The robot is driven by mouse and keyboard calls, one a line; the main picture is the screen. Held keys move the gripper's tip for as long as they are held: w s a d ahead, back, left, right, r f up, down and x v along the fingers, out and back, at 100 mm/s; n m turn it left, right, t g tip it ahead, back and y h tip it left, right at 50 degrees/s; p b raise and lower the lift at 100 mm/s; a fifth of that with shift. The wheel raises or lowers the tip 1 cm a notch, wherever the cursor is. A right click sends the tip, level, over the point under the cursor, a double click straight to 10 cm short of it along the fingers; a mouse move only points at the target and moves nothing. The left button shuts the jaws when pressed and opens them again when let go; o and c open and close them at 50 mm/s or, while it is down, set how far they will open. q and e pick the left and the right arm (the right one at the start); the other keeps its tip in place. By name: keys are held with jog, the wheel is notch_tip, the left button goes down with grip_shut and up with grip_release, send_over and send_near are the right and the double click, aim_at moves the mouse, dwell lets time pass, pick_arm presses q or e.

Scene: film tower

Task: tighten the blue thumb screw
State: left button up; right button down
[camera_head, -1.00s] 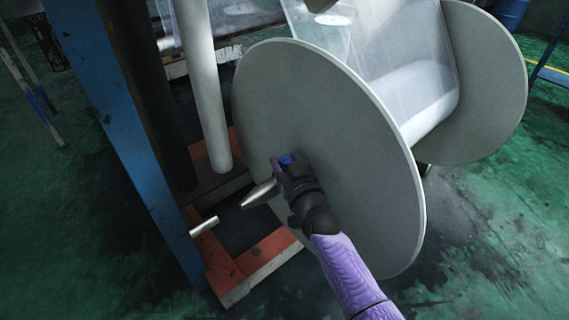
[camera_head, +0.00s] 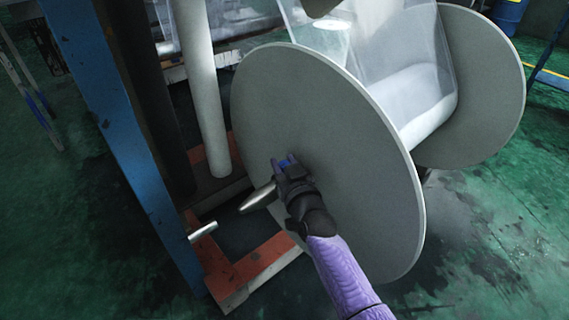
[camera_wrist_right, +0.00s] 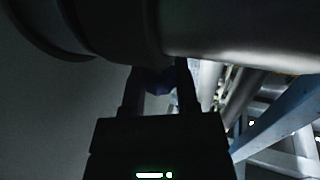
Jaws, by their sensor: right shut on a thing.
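In the right wrist view the screw (camera_wrist_right: 158,80) is a dark blue shape between the two fingertips (camera_wrist_right: 160,86), just under a metal shaft (camera_wrist_right: 240,30). That view is dark, so the screw's seating cannot be told. My left gripper is not in view.
A metal shaft end (camera_head: 258,196) sticks out beside my gripper. A blue upright post (camera_head: 125,130) and an orange base frame (camera_head: 250,265) stand to the left. Clear film (camera_head: 375,50) runs onto the roll between the discs.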

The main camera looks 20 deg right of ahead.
jog(key=m+h+p, duration=0.1)
jog(key=m+h, duration=0.1)
jog(key=h, duration=0.1)
jog(key=shift+a+r+h+p, duration=0.15)
jog(key=shift+h+p, duration=0.15)
jog(key=shift+p, duration=0.1)
jog(key=shift+m+g+h, duration=0.4)
jog(key=shift+m+h, duration=0.2)
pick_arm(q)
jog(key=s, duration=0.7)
pick_arm(e)
jog(key=shift+m+g+h, duration=0.4)
jog(key=shift+m+h, duration=0.4)
jog(key=shift+h, duration=0.4)
jog(key=shift+f+m+g+h, duration=0.25)
jog(key=shift+m+g+h, duration=0.5)
jog(key=shift+h, duration=0.35)
jog(key=shift+m+g+h+b, duration=0.85)
jog(key=shift+m+h, duration=0.2)
jog(key=shift+h, duration=0.15)
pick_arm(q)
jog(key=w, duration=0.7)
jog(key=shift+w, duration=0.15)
pick_arm(e)
jog(key=shift+m+g+h, duration=0.3)
jog(key=shift+h, duration=0.1)
jog(key=shift+r, duration=0.1)
jog(key=c, duration=0.6)
grip_release()
